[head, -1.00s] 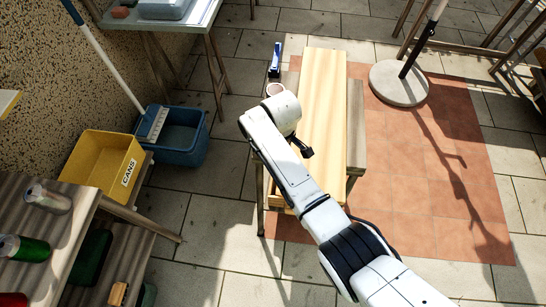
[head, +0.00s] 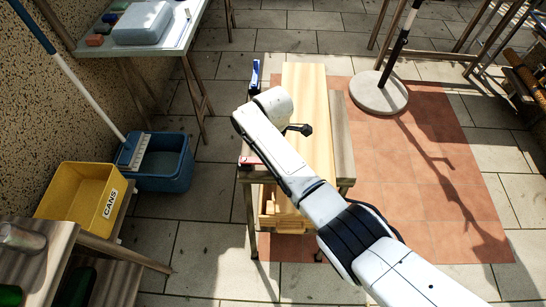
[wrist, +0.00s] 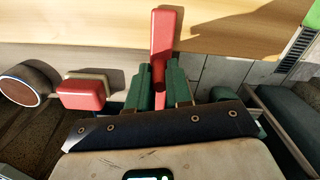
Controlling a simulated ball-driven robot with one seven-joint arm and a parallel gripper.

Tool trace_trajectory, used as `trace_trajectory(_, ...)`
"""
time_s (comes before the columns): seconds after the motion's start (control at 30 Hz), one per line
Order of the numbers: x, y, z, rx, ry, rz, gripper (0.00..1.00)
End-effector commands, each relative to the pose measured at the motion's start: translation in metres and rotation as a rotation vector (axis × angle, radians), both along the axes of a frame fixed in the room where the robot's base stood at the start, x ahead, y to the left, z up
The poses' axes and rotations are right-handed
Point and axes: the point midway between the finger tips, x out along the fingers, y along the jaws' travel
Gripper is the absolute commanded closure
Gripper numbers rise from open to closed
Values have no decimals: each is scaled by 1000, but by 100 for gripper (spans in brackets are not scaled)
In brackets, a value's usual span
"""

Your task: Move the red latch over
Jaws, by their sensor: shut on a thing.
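In the wrist view, the red latch (wrist: 166,32) is a red bar that stands out from between my two green fingers, over the pale wood. My gripper (wrist: 160,72) is shut on the lower part of this bar. In the head view, my own arm covers the gripper and the latch. The long pale wooden board (head: 307,115) lies on a bench beside my arm.
A red block (wrist: 83,93) and a round brown-topped item (wrist: 20,85) are left of my fingers. In the head view, a blue tool (head: 255,76) stands by the board's far end. Yellow (head: 75,190) and blue bins (head: 160,165) are on the left.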

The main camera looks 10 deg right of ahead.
Motion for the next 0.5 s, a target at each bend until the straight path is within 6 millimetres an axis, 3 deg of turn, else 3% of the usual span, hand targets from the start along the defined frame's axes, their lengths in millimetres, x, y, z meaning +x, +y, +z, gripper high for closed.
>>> trace_trajectory(0.47,3,1,1,2,-5,16,100)
trace_trajectory(0.5,3,1,1,2,-5,16,79)
